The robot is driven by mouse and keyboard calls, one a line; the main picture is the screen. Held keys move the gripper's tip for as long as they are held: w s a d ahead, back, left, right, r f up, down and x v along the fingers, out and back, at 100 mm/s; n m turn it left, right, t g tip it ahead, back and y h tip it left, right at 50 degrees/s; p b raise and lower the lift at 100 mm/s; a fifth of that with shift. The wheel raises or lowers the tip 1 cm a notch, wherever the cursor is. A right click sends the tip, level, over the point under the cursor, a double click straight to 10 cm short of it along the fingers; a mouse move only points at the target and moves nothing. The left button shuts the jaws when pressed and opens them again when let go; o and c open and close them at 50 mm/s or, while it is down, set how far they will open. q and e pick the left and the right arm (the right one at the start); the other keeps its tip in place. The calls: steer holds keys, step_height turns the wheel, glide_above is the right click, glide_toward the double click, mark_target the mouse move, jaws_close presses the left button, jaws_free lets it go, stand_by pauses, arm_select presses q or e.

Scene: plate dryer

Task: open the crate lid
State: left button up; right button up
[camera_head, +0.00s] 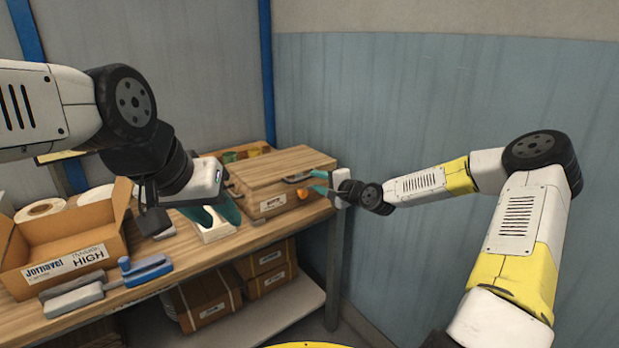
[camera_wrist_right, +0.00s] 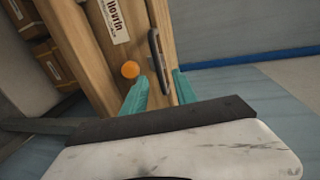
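The wooden crate (camera_head: 268,198) stands on the workbench near the corner, with its flat lid (camera_head: 270,168) down. A dark handle (camera_head: 297,178) and an orange knob (camera_head: 303,193) are at its right side. My right gripper (camera_head: 318,182) is open beside that end. In the right wrist view the handle (camera_wrist_right: 158,62) lies ahead of and roughly between my right fingers (camera_wrist_right: 160,95), and the orange knob (camera_wrist_right: 130,70) is just left of it. I cannot tell if any finger touches the crate. My left gripper (camera_head: 215,213) has its teal fingers apart, left of the crate, low over a white holder.
The white holder (camera_head: 218,232) stands left of the crate. An open cardboard box (camera_head: 70,235), tape rolls (camera_head: 40,209) and a blue-and-grey tool (camera_head: 145,270) are further left. Brown boxes (camera_head: 265,262) sit on the shelf below. A blue-grey wall is close behind my right arm.

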mark_target(305, 178)
steer(key=x, duration=0.7)
steer(key=shift+a+f, duration=0.1)
steer(key=shift+f, duration=0.05)
steer(key=shift+s, duration=0.1)
jaws_close()
stand_by(1.1)
